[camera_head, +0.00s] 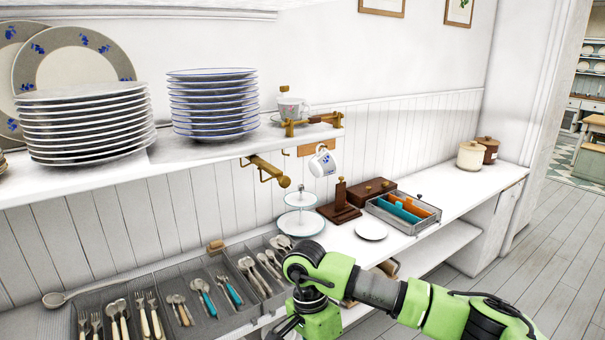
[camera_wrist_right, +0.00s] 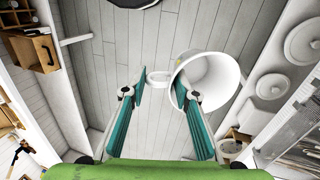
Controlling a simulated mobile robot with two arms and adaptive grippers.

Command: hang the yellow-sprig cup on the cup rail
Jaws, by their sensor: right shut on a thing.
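My right gripper (camera_wrist_right: 161,90) shows in the right wrist view, its two teal fingers shut on a white cup. The cup (camera_wrist_right: 212,82) is tilted with its mouth toward the camera, and its handle (camera_wrist_right: 158,76) lies between the fingertips. A small yellow mark shows on its side. In the head view, my right arm is at the lower centre; the held cup cannot be made out there. The brass cup rail (camera_head: 268,171) juts out below the upper shelf. A white cup with a blue sprig (camera_head: 323,162) hangs to its right. My left gripper is not in view.
Plate stacks (camera_head: 90,125) and another cup (camera_head: 291,108) stand on the upper shelf. Below are a cutlery tray (camera_head: 178,270), a tiered stand (camera_head: 300,222), a dark wooden holder (camera_head: 340,210) and a divided box (camera_head: 402,209). The counter's right part is clear before two canisters (camera_head: 471,156).

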